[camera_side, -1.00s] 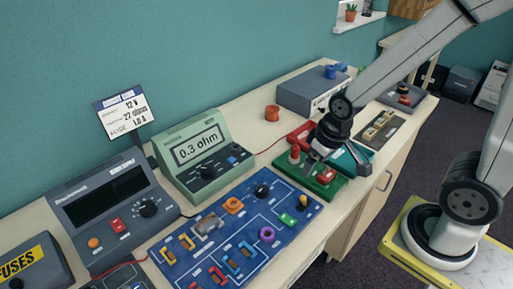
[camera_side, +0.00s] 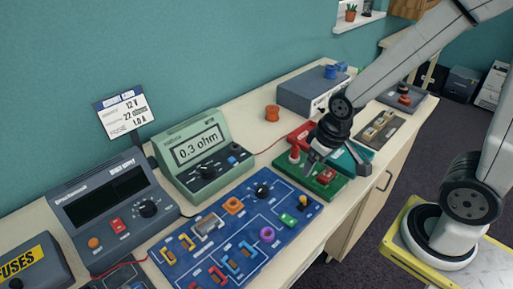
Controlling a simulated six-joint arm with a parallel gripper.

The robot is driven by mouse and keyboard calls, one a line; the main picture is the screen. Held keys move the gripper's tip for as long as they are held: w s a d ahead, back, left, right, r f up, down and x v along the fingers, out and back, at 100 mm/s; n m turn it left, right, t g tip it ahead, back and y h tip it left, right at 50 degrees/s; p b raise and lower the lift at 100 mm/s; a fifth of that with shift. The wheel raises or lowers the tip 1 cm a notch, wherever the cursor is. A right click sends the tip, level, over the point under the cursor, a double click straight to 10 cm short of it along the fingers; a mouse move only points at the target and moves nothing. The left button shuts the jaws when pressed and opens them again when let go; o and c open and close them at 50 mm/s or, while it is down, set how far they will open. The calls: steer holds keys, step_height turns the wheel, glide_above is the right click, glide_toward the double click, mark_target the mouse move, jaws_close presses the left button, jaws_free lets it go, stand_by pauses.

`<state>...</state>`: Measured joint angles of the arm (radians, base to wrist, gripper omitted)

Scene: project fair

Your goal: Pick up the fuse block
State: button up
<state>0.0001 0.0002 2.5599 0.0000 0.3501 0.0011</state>
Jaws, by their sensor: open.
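I cannot tell for sure which piece is the fuse block. A blue circuit board (camera_side: 213,259) on the bench carries several small coloured parts, among them a grey block (camera_side: 207,225), a purple ring (camera_side: 267,234) and a green block (camera_side: 289,219). A dark box marked FUSES (camera_side: 28,264) stands at the lower left. My gripper (camera_side: 308,169) is open, low over a green board (camera_side: 318,187) with red parts, right of the blue board. Its fingertips are small and dark here, and I see nothing held between them.
A green meter reading 0.3 ohm (camera_side: 200,158) and a dark power supply (camera_side: 112,204) stand along the wall. Bare bench (camera_side: 240,110) shows near the spool.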

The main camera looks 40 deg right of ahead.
steer(key=m+g, duration=0.2)
steer(key=m, duration=1.3)
glide_above(327, 174)
steer(key=a, duration=0.1)
step_height(327, 174, down, 2)
steer(key=shift+w+f, duration=0.1)
steer(key=shift+f, duration=0.05)
steer(key=m, duration=0.1)
steer(key=d+m, duration=0.1)
steer(key=m, duration=0.1)
steer(key=shift+d+f+g, duration=0.2)
steer(key=shift+f+g, duration=0.05)
steer(key=shift+g, duration=0.05)
steer(key=shift+f, duration=0.15)
steer(key=shift+f, duration=1.15)
steer(key=shift+f, duration=0.2)
steer(key=shift+a+f, duration=0.15)
steer(key=shift+f, duration=2.25)
steer(key=shift+c, duration=0.2)
